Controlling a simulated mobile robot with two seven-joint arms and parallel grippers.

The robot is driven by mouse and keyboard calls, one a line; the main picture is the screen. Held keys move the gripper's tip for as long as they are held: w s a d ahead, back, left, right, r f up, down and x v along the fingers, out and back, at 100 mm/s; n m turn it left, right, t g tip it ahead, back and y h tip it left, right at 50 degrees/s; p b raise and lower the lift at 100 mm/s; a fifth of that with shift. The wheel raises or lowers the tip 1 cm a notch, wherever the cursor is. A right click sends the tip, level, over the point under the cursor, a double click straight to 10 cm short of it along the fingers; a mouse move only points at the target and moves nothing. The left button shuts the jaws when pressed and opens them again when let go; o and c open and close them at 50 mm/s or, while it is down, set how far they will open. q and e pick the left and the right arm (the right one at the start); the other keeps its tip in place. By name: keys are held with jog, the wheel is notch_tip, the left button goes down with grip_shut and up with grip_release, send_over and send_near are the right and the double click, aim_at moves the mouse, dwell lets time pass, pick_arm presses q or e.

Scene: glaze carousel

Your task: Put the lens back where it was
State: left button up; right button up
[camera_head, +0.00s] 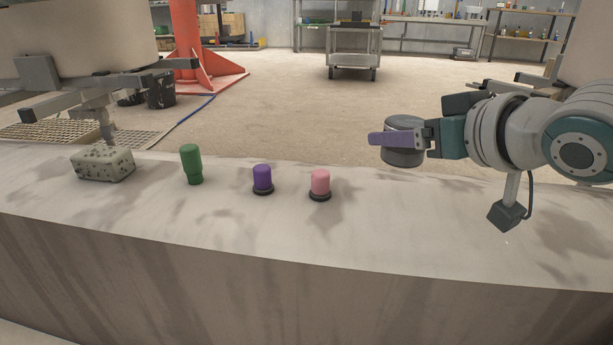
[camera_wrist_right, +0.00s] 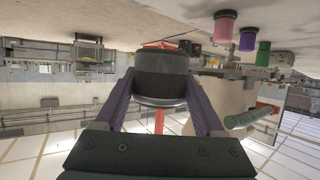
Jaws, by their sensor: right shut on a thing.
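The lens, a dark grey cylinder (camera_head: 404,156) with a lighter rim, hangs in the air above the back edge of the grey ledge (camera_head: 430,225). My right gripper (camera_head: 398,138) comes in from the right and is shut on it, its purple fingers on either side of the body. In the right wrist view the lens (camera_wrist_right: 160,72) sits between the two purple fingers. On the ledge stand a pink-capped piece (camera_head: 320,183), a purple-capped piece (camera_head: 262,178) and a green cylinder (camera_head: 191,163). My left gripper is not in view.
A speckled grey block (camera_head: 103,163) lies at the left of the ledge. Grey machine arms stand behind it, near a red post (camera_head: 187,40). The ledge is bare right of the pink piece. A cart (camera_head: 354,50) and shelves stand far back.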

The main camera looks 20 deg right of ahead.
aim_at(393, 203)
notch_tip(393, 203, down, 8)
jog(key=b, duration=0.4)
jog(key=shift+r+b, duration=0.25)
jog(key=shift+b, duration=0.05)
jog(key=shift+r, duration=0.15)
jog(key=o, duration=1.6)
